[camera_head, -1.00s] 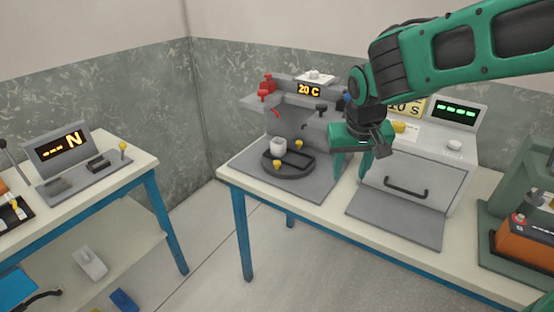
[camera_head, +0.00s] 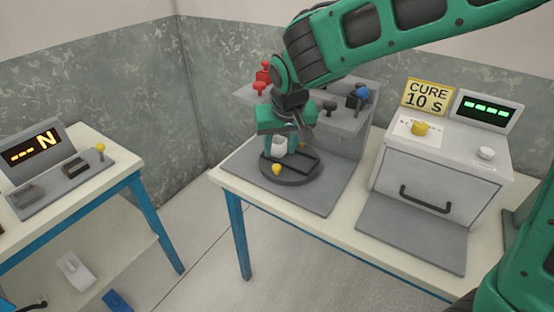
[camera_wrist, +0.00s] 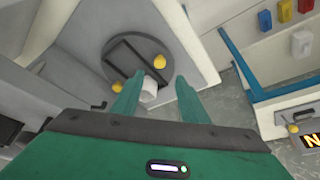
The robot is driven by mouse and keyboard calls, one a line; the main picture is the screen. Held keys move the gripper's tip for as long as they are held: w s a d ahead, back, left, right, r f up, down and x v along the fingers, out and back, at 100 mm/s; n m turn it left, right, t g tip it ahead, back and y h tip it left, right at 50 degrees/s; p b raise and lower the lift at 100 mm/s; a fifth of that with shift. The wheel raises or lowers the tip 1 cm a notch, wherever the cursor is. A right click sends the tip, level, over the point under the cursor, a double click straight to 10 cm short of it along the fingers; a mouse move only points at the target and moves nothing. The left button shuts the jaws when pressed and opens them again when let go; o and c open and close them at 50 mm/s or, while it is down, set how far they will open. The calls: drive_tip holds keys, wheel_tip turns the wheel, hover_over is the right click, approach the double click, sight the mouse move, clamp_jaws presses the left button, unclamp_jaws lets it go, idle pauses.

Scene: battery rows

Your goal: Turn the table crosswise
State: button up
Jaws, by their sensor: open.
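The table is a dark round turntable (camera_head: 292,180) with a rectangular frame on top, on a grey plate on the bench. It also shows in the wrist view (camera_wrist: 109,55). One yellow knob (camera_head: 277,169) is at its front; the wrist view shows that knob's fellow too, two yellow knobs (camera_wrist: 160,61) in all. A white cup-like piece (camera_wrist: 149,91) is by the turntable, seen between my fingers in the wrist view. My gripper (camera_head: 284,150) is open above the turntable, pointing down, and partly hides the white piece and the far knob in the head view.
A grey fixture with red knobs (camera_head: 262,76) and a blue knob (camera_head: 362,91) stands just behind the turntable. To the right is a cure box (camera_head: 440,180) with a handle. A left bench (camera_head: 112,165) stands apart across a floor gap.

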sight(276, 166)
drive_tip(key=x, duration=0.9)
drive_tip(key=shift+f, duration=0.25)
drive_tip(key=shift+c, duration=0.6)
clamp_jaws()
drive_tip(key=shift+a, duration=0.1)
